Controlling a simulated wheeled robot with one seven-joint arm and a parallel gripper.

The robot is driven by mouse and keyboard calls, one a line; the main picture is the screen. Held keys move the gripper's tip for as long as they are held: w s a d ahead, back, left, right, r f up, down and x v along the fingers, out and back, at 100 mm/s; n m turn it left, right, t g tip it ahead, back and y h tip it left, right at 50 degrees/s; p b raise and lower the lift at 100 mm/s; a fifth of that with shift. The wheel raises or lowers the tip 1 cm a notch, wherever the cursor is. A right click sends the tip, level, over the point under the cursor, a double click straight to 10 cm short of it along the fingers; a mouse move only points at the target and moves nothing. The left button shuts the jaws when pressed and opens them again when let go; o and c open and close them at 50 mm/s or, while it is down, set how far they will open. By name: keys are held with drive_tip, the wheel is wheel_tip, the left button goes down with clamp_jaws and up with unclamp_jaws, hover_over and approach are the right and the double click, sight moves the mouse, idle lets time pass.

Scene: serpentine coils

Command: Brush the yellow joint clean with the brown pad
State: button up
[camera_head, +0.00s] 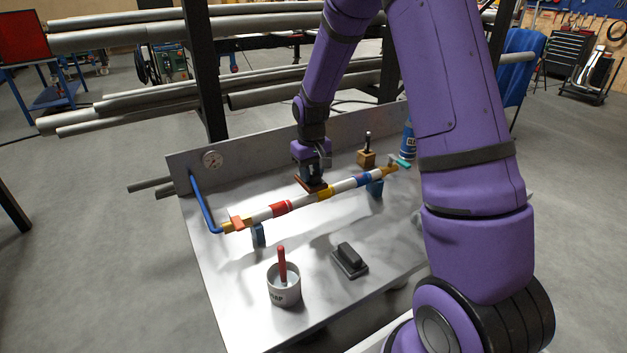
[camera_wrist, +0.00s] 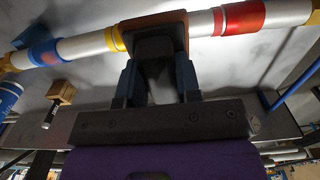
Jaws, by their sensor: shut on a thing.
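The yellow joint (camera_head: 325,194) is a band on a white pipe (camera_head: 300,203) that runs across the metal bench, between a red band and a blue band. It also shows in the wrist view (camera_wrist: 116,38), at the left edge of the pad. My gripper (camera_head: 314,180) is shut on the dark handle of the brown pad (camera_head: 311,186). In the wrist view the fingers (camera_wrist: 158,80) close on the handle, and the brown pad (camera_wrist: 181,20) lies over the pipe beside the yellow joint. Whether the pad touches the pipe I cannot tell. The pad hides part of the pipe.
A white cup (camera_head: 284,292) with a red-handled tool and a dark block with a grip (camera_head: 349,261) stand on the front of the bench (camera_head: 235,300). A wooden block with a dark handle (camera_head: 366,158) and a blue can (camera_head: 408,140) stand behind the pipe. Blue supports hold the pipe.

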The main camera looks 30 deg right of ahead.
drive_tip(key=shift+r, duration=2.45)
